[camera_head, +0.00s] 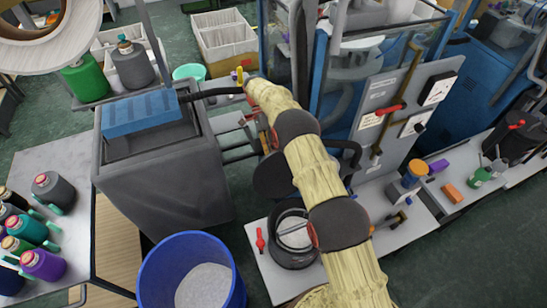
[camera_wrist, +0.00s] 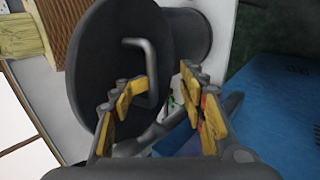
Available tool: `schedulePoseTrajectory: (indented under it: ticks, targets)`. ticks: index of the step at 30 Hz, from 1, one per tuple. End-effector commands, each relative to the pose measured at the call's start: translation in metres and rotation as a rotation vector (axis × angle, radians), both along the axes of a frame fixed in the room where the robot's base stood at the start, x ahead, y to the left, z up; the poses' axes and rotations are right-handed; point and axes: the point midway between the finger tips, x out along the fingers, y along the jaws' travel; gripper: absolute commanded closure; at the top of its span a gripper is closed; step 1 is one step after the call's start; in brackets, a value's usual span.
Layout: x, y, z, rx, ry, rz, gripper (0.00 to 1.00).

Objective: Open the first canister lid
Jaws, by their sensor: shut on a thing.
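In the wrist view a large dark round lid (camera_wrist: 92,60) with a grey bar handle (camera_wrist: 133,43) fills the upper left. My gripper (camera_wrist: 162,78) has its yellow-padded fingers around the handle, the left pads at its lower end. A dark cylindrical canister body (camera_wrist: 190,32) shows beside the lid. In the head view a dark disc, likely this lid (camera_head: 268,180), stands tilted behind my yellow-sleeved arm. A dark open-topped canister (camera_head: 292,258) stands just below it on a white surface. My arm hides the gripper in the head view.
A blue bin (camera_head: 150,275) stands left of the canister, and a red-handled tool (camera_head: 260,240) lies close beside it. A grey tank (camera_head: 165,190) and a table of coloured bottles (camera_head: 70,210) are further left. A valve panel (camera_head: 395,105) rises behind my arm.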

Motion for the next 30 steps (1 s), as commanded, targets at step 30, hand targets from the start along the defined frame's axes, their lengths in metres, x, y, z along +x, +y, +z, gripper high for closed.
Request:
schedulePoseTrajectory:
  ticks: [30]
  targets:
    - [-0.002, -0.001, 0.099, 0.000, -0.001, 0.000, 0.72]
